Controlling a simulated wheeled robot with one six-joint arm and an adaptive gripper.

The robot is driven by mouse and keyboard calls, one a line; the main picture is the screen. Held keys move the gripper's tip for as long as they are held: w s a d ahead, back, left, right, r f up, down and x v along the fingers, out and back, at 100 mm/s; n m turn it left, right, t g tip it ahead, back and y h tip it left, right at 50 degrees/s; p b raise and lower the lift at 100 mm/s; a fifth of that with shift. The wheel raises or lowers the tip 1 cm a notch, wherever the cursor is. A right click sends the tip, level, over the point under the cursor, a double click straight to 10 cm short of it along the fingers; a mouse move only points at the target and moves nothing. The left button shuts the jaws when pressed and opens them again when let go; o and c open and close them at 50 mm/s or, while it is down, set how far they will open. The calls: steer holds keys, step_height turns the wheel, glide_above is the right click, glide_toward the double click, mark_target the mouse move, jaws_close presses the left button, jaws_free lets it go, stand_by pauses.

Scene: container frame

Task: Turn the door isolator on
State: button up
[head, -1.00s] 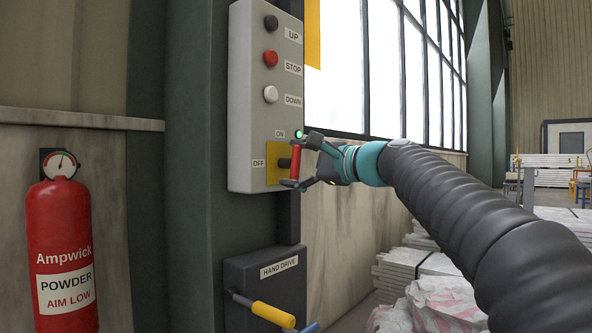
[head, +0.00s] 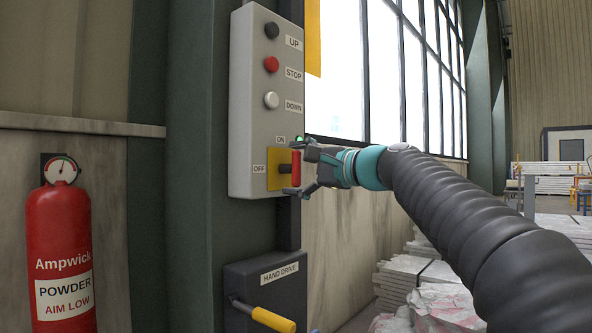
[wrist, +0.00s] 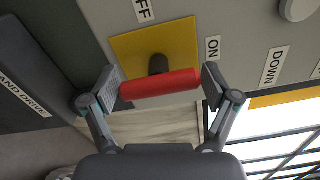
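The door isolator is a red bar handle (head: 296,168) on a dark shaft over a yellow plate (head: 275,181), low on a grey control box (head: 245,105). The handle stands upright, its upper end towards the ON label (head: 281,139); the OFF label (head: 259,169) is to its left. A small green lamp (head: 299,138) near ON is lit. My gripper (head: 304,169) is at the handle, one finger at each end. In the wrist view, the red handle (wrist: 160,84) lies lengthwise between the widely spread fingers; I cannot tell whether they touch its ends.
Above are black, red and white buttons (head: 271,64) labelled UP, STOP and DOWN. A hand drive box (head: 265,280) with a yellow-gripped crank (head: 273,319) sits below. A red extinguisher (head: 60,240) hangs at left. Windows and stacked white material (head: 400,280) are at right.

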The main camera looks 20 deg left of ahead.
stand_by(0.3)
steer(key=v, duration=1.2)
steer(key=shift+f, duration=0.1)
